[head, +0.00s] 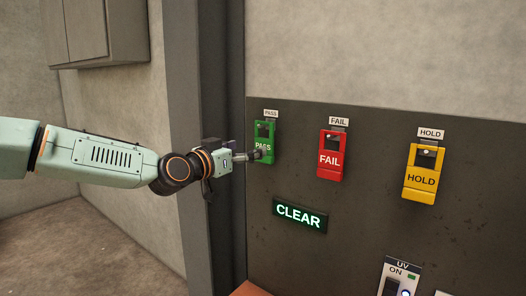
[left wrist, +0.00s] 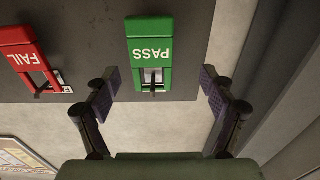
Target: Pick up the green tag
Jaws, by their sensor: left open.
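The green tag (head: 264,142) reads PASS and hangs on the dark panel under a small PASS label, at the left of a row of tags. In the left wrist view the green tag (left wrist: 149,42) appears upside down, ahead of and between the spread fingers. My left gripper (head: 256,156) is in front of the green tag in the head view, and its tip overlaps the tag's edge. In the left wrist view my left gripper (left wrist: 158,86) is open and empty, with clear space between each finger and the tag. My right gripper is not in view.
A red FAIL tag (head: 330,157) and a yellow HOLD tag (head: 422,173) hang to the right. A lit CLEAR sign (head: 299,215) is below, with a UV switch (head: 397,279) at the bottom. A grey post (head: 220,240) stands left of the panel.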

